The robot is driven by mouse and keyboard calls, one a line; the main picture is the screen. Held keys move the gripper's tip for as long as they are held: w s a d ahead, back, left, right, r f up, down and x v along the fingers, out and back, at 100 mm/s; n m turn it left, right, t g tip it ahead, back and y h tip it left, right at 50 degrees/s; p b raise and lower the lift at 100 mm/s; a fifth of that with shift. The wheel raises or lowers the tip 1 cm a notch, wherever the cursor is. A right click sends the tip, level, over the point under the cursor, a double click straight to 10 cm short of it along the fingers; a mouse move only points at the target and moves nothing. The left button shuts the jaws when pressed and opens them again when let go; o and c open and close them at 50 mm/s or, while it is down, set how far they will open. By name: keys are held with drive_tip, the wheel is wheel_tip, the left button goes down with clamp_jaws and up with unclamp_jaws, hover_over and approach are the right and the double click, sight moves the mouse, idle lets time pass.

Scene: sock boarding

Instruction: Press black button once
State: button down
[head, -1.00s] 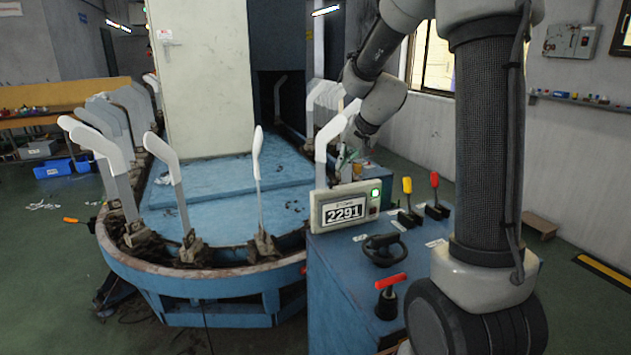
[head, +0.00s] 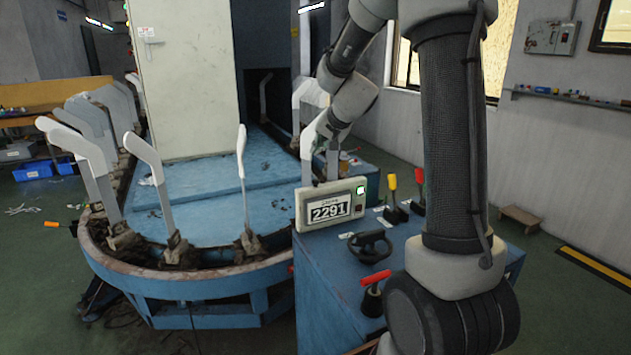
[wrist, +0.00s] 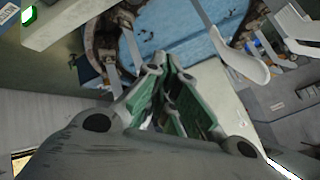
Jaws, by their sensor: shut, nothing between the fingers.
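The cream counter box (head: 299,212) stands at the back left corner of the blue cabinet, and its display reads 2291. A lit button (head: 360,190) is on the right of its face. A small dark spot lies below the light, too small to tell as the black button. In the wrist view the box (wrist: 70,22) is at the top left, with the lit green square (wrist: 28,15) on it. My gripper (wrist: 172,82) is shut and empty, its green-padded fingers apart from the box.
The blue cabinet (head: 320,275) carries a black handwheel (head: 370,245), a red-handled lever (head: 375,280), and yellow (head: 392,182) and red (head: 419,178) levers. White sock boards (head: 148,160) stand around the blue machine's rim.

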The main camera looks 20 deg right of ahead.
drive_tip(key=shift+f, duration=3.3)
drive_tip(key=shift+f, duration=0.1)
drive_tip(key=shift+f, duration=0.3)
drive_tip(key=shift+f, duration=0.65)
drive_tip(key=shift+r, duration=1.05)
drive_tip(key=shift+r, duration=2.55)
